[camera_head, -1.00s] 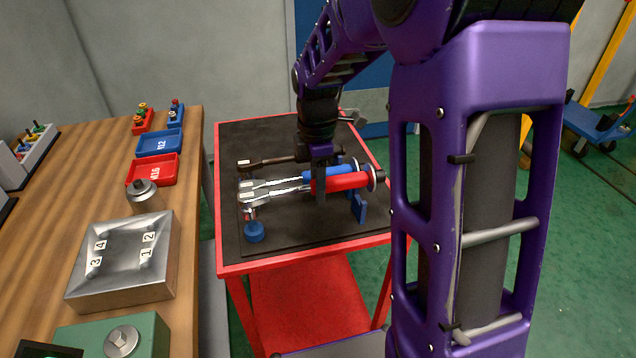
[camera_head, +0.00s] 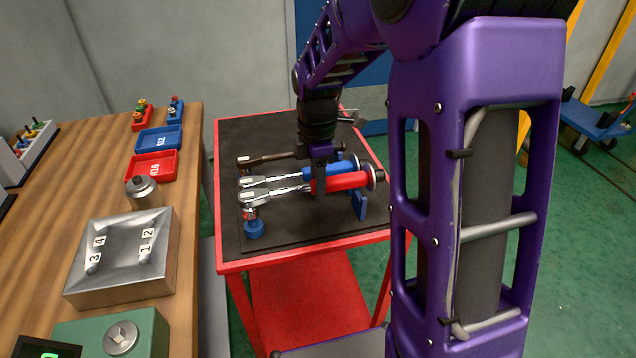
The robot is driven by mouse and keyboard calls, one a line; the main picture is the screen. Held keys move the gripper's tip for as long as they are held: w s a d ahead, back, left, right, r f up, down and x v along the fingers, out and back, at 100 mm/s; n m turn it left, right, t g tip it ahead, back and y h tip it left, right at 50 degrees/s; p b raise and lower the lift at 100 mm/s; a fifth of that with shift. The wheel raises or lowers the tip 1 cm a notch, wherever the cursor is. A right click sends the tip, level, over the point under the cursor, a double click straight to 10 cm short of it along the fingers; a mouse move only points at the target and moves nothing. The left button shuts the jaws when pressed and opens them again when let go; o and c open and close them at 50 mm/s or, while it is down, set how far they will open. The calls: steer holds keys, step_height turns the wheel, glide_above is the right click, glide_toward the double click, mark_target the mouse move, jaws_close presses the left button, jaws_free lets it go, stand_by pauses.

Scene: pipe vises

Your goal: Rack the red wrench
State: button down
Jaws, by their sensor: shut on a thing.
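The red wrench (camera_head: 346,181) has a red handle and a silver ratchet head. It lies across the front of the black-topped red cart (camera_head: 230,268), its head at the left over a socket on a blue round base (camera_head: 253,229). A blue stand (camera_head: 360,205) is beside its handle's right end. The fingertips are partly hidden. A blue-handled wrench (camera_head: 322,171) lies just behind it, and a dark wrench (camera_head: 265,161) behind that.
A wooden bench (camera_head: 190,190) at the left carries a blue tray (camera_head: 159,140), a red tray (camera_head: 152,166), a metal block with numbered posts (camera_head: 125,260) and a green box (camera_head: 85,340). The back of the cart top is clear. My arm hides the right side.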

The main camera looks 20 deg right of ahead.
steer(key=shift+f, duration=1.85)
stand_by(1.6)
steer(key=shift+c, duration=2.3)
jaws_free()
step_height(320, 180, up, 18)
steer(key=p, duration=0.3)
steer(key=shift+f, duration=0.25)
